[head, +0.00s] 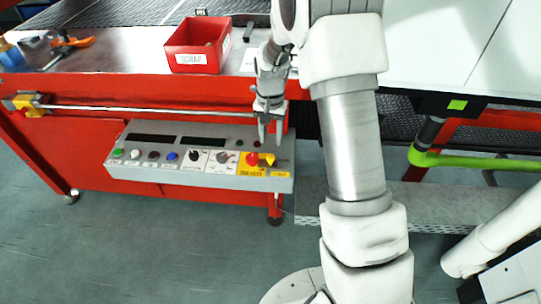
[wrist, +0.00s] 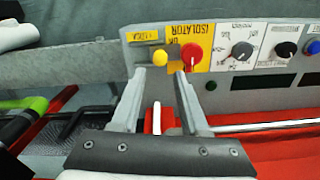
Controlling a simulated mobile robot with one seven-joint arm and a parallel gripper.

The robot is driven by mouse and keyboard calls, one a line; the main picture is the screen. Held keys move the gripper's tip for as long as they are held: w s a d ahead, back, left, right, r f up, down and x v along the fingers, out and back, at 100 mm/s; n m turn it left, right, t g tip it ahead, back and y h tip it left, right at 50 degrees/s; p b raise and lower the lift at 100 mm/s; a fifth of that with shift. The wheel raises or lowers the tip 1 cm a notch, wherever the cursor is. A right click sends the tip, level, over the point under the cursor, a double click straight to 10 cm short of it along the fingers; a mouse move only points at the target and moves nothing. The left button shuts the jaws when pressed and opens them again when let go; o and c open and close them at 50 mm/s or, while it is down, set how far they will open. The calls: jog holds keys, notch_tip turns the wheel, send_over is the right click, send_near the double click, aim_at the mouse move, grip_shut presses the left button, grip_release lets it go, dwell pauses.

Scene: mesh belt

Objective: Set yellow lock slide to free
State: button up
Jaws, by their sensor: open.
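The yellow lock slide (head: 268,158) is at the right end of the grey control panel (head: 140,172), right beside the red isolator knob (head: 252,159). In the wrist view, where the panel lettering is upside down, the slide shows as a small yellow knob (wrist: 160,58), with the red isolator knob (wrist: 191,54) on its right. A yellow lock label (wrist: 143,37) is above it there. My gripper (head: 271,140) is at the panel's right end, just above the slide. In the wrist view my gripper (wrist: 161,72) has its fingers apart, with the slide framed between the tips. I cannot tell whether they touch it.
Several other knobs and buttons (head: 195,157) line the panel to the left. A metal rail (head: 150,110) runs along the red machine above it. A red scrap bin (head: 198,62) and orange-handled tool (head: 72,42) are on the ledge. Open floor (head: 150,240) lies in front.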

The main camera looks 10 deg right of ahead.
aim_at(270, 157)
notch_tip(270, 157, down, 8)
jog(key=shift+r+b, duration=0.25)
jog(key=shift+b, duration=0.3)
grip_shut()
dwell(1.1)
